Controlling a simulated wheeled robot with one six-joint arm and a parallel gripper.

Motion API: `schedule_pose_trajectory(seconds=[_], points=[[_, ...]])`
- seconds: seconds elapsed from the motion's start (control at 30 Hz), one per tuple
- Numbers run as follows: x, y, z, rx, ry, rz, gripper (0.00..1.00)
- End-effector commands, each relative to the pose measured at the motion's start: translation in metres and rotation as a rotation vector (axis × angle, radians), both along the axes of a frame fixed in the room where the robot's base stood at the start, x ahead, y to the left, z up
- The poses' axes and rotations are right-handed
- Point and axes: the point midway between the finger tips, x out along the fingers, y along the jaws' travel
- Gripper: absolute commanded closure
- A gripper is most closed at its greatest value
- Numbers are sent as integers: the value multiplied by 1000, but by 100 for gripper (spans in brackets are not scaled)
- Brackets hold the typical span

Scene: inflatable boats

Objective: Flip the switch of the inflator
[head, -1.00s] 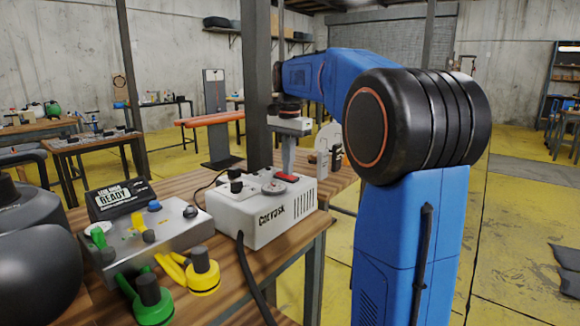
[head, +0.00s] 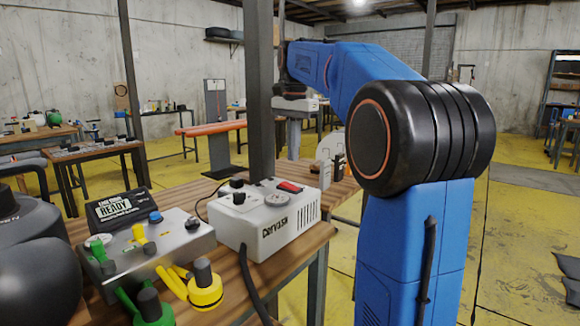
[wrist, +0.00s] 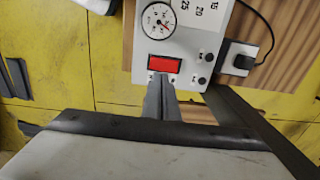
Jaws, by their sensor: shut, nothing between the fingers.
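The inflator (head: 262,222) is a white box with a dark name on its front, on the wooden table. Its red rocker switch (head: 290,187) sits on the top face near the back right. In the wrist view the red switch (wrist: 164,64) lies just beyond my fingertips, below the round gauge (wrist: 159,20). My gripper (head: 292,156) is shut and empty, pointing down above and apart from the switch. Its fingers also show in the wrist view (wrist: 160,80). I cannot tell which way the rocker is tipped.
A grey control box (head: 150,252) with coloured knobs and a black READY display (head: 118,208) stands left of the inflator. Yellow (head: 204,292) and green connectors lie in front. A dark post (head: 259,100) rises behind the inflator. Yellow floor is open at right.

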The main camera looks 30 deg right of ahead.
Motion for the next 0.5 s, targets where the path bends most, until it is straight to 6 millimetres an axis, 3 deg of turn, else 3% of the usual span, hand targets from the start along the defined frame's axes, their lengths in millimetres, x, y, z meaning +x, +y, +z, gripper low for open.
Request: schedule_pose_trajectory(seconds=[0.23, 0.5], points=[[-6, -3, 43, -1, -1, 0, 100], [-9, -4, 62, 1, 1, 0, 100]])
